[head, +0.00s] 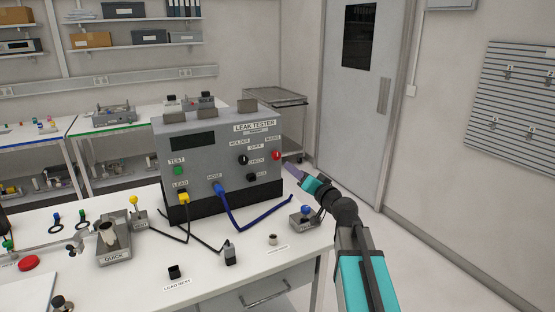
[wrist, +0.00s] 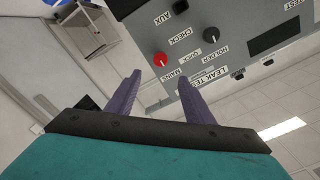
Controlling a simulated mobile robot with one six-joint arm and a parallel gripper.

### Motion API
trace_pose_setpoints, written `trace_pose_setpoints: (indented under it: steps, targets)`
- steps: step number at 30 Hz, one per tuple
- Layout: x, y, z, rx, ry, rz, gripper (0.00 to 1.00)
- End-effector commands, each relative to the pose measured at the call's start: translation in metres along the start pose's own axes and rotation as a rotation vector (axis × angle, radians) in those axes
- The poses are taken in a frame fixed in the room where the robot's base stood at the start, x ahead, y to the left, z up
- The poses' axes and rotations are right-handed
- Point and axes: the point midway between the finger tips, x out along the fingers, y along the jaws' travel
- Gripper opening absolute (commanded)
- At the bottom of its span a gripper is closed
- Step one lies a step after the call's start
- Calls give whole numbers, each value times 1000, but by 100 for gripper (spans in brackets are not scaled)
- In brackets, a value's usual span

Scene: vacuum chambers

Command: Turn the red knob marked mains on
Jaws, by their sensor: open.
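The red mains knob (head: 276,155) is on the right side of the grey leak tester's front panel (head: 215,150). In the wrist view the red knob (wrist: 160,59) shows just beyond and between my fingertips, with the MAINS label beside it. My gripper (head: 287,168) is open in front of the panel, close to the knob's lower right in the head view. It also shows in the wrist view (wrist: 159,76), with two purple fingers spread and nothing between them. Whether a fingertip touches the panel cannot be told.
Black knobs (head: 243,159) sit left of the red one. A blue hose (head: 250,222) and a yellow-plugged lead (head: 184,198) run from the panel onto the white bench. A blue-knobbed fixture (head: 305,214) stands below my arm. A metal trolley (head: 278,97) is behind.

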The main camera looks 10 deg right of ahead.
Motion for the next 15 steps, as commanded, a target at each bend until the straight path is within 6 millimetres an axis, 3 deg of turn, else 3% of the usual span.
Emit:
trace_pose_setpoints:
  steps: [8, 15]
  targets:
    - [9, -1, 0, 0, -2, -1, 48]
    - [30, -1, 0, 0, -4, -1, 48]
